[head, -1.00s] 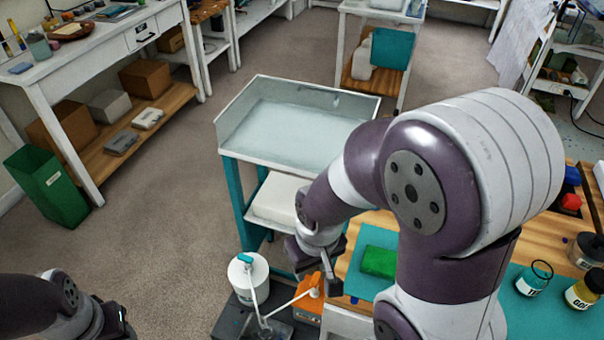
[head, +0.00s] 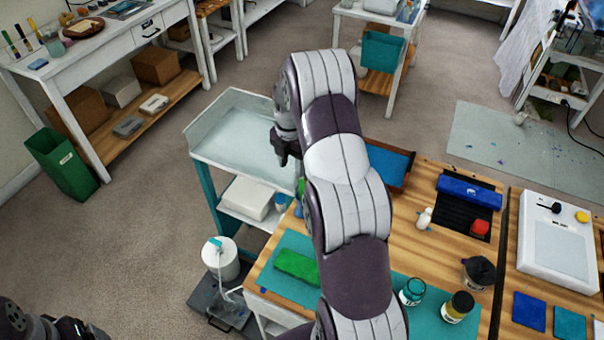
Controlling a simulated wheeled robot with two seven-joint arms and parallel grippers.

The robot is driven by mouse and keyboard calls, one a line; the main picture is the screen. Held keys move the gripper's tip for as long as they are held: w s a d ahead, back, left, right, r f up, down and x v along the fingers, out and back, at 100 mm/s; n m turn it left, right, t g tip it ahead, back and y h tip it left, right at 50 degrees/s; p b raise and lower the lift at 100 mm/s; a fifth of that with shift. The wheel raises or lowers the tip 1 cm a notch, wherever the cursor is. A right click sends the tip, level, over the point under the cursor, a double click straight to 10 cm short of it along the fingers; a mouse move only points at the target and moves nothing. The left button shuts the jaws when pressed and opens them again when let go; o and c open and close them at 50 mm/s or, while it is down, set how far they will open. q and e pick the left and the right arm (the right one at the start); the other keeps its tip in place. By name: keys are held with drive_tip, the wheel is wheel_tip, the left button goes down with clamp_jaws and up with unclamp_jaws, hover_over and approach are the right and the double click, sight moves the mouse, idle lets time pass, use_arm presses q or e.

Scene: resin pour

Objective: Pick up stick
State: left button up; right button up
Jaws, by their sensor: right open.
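I cannot make out a stick in the head view. My right gripper (head: 283,157) is open, with its dark fingers pointing down over the right side of the pale tray cart (head: 235,128). I see nothing between its fingers. My right arm covers part of the wooden workbench (head: 415,215) and may hide things behind it. Only a dark end of my left arm shows in the bottom left corner, and its jaws are not clear.
A green block (head: 297,266) lies on a teal mat beside my right arm. A white pump container (head: 220,259) is below the cart. Open floor lies to the left.

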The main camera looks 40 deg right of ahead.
drive_tip(key=d+n, duration=0.1)
drive_tip(key=d+n+p, duration=0.1)
drive_tip(key=shift+s+d+f, duration=0.1)
drive_tip(key=shift+s+d, duration=0.1)
drive_tip(key=shift+d, duration=0.1)
drive_tip(key=f+p, duration=0.1)
drive_tip(key=f, duration=0.2)
drive_tip(key=f+p, duration=0.1)
drive_tip(key=f, duration=0.2)
drive_tip(key=shift+w+f, duration=0.2)
drive_tip(key=shift+f, duration=0.05)
drive_tip(key=f+p, duration=0.2)
drive_tip(key=p, duration=0.1)
drive_tip(key=shift+s+f, duration=0.1)
drive_tip(key=shift+s, duration=0.15)
wheel_tip(320, 180, down, 3)
drive_tip(key=shift+s+d+f+p, duration=0.1)
drive_tip(key=shift+d+p, duration=0.05)
drive_tip(key=shift+p, duration=0.15)
drive_tip(key=shift+c, duration=0.6)
drive_tip(key=c, duration=0.5)
use_arm(q)
wheel_tip(320, 180, up, 8)
drive_tip(key=shift+s, duration=0.4)
use_arm(e)
clamp_jaws()
